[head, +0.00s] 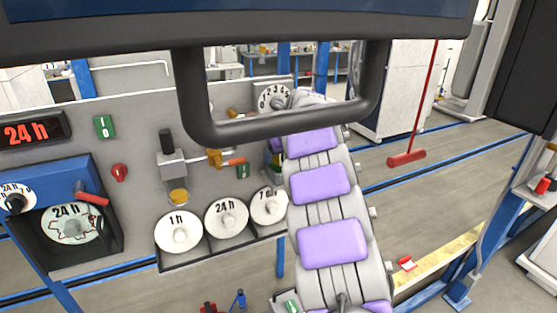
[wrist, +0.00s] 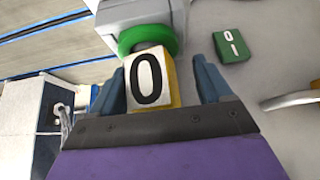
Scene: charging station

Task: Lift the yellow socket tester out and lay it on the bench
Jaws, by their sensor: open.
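In the wrist view, a block with a white face marked 0 and a yellow side, which looks like the yellow socket tester (wrist: 150,82), sits at a green ring (wrist: 148,38) on a grey housing (wrist: 175,12). My gripper (wrist: 160,72) is open, with one blue finger on each side of the block. Small gaps seem to show beside it; I cannot tell whether either finger touches. In the head view, my arm hides most of the gripper and the block.
In the head view, a grey panel carries round dials (head: 179,233), a red knob (head: 120,172) and a blue unit (head: 60,190). A green switch (wrist: 232,45) is right of the fingers in the wrist view.

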